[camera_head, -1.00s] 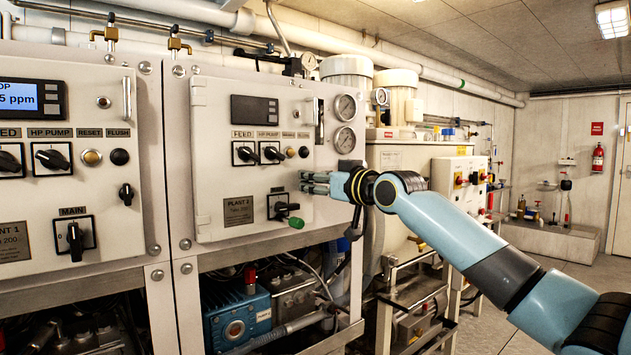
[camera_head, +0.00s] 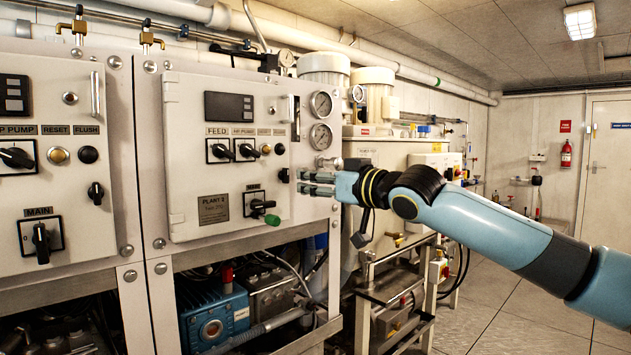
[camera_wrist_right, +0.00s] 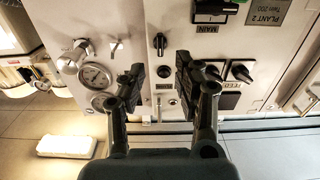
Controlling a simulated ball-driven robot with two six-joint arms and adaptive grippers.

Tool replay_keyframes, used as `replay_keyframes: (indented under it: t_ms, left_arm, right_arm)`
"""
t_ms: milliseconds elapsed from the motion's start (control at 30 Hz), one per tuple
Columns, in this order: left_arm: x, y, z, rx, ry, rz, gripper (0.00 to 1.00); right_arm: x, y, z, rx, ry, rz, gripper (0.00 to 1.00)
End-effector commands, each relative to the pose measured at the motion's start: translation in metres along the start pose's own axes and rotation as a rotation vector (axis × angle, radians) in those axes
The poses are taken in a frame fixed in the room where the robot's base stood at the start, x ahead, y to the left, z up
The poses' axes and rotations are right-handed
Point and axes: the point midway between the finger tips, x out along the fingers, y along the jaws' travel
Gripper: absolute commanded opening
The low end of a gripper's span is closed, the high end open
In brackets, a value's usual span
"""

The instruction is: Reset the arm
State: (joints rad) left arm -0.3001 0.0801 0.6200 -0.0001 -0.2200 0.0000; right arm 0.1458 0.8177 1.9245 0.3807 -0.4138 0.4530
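My right arm comes in from the right in the head view, light blue and black. Its gripper (camera_head: 303,183) is in front of the right edge of the Plant 2 panel (camera_head: 183,110), right of the MAIN switch (camera_head: 259,206). In the right wrist view the two black fingers (camera_wrist_right: 158,80) stand apart with a clear gap and nothing between them. A small black knob (camera_wrist_right: 160,42) shows beyond the gap, on the panel. I cannot tell the exact distance from fingers to panel. My left gripper is not in view.
The Plant 1 panel (camera_head: 70,185) is at the left. Pressure gauges (camera_head: 321,103) are close above my gripper. An open frame with a blue pump (camera_head: 212,318) is below. A cream cabinet (camera_head: 385,150) stands behind my arm. Free floor (camera_head: 500,310) lies at the right.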

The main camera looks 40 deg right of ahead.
Motion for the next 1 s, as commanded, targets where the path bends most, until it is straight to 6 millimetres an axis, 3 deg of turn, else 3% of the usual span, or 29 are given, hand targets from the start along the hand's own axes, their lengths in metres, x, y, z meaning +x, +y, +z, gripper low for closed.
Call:
replay_keyframes:
  t_ms: [433, 567, 667, 767, 800, 867, 1000]
  left_arm:
    - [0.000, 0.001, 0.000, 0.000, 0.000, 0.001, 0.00]
    - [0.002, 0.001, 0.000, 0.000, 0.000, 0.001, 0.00]
    - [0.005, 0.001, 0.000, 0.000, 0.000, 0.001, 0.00]
    - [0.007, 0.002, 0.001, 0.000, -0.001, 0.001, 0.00]
    - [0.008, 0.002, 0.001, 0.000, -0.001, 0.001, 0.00]
    - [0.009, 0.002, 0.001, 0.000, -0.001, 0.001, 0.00]
    - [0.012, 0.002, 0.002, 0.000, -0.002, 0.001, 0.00]
  right_arm:
    - [0.000, 0.000, 0.001, 0.001, -0.001, 0.000, 0.33]
    - [-0.004, -0.007, 0.027, 0.032, -0.033, -0.003, 0.33]
    - [-0.007, -0.005, 0.084, 0.099, -0.108, 0.024, 0.33]
    - [-0.017, 0.004, 0.163, 0.166, -0.214, 0.082, 0.33]
    - [-0.023, 0.008, 0.197, 0.186, -0.261, 0.107, 0.33]
    - [-0.036, 0.012, 0.246, 0.207, -0.330, 0.143, 0.33]
    - [-0.078, 0.012, 0.358, 0.238, -0.495, 0.215, 0.33]
